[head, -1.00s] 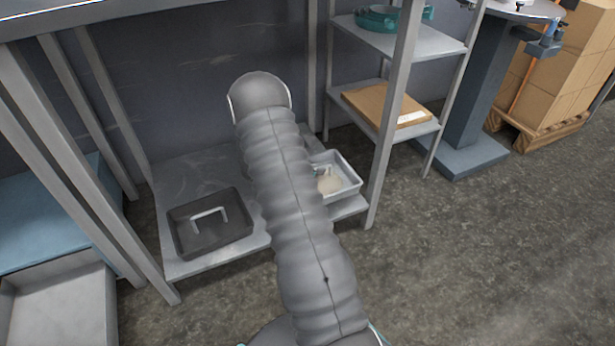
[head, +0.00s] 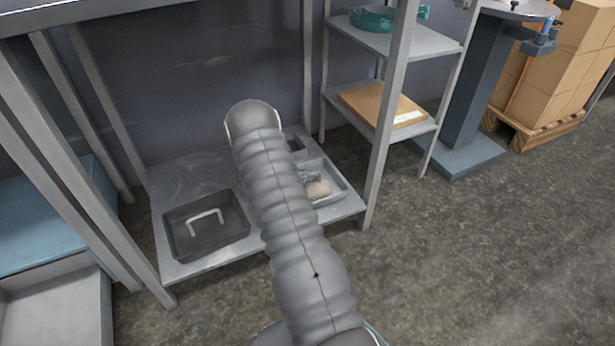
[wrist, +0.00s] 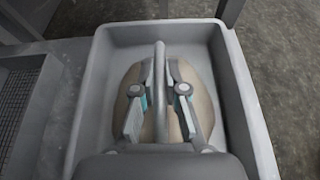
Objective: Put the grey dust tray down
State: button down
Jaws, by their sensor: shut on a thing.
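The grey dust tray (head: 343,184) is a shallow light grey box with a mound of beige dust (head: 318,190) in it. It is over the right part of the low shelf board (head: 180,165), partly hidden by my arm in the head view. It looks level, at or just above the board; I cannot tell whether it touches. In the wrist view the tray (wrist: 86,100) surrounds my gripper (wrist: 158,102), whose fingers are closed on the tray's upright-standing grey handle bar (wrist: 160,62). The dust lies under the fingers.
A black tray with a pale handle (head: 177,243) sits on the board's left part. A small dark mesh-like piece (head: 295,144) lies behind the dust tray; dark mesh (wrist: 18,95) shows left in the wrist view. Shelf posts (head: 383,130) stand close on the right.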

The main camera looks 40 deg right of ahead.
jog(key=c, duration=1.2)
grip_release()
jog(key=shift+f, duration=0.1)
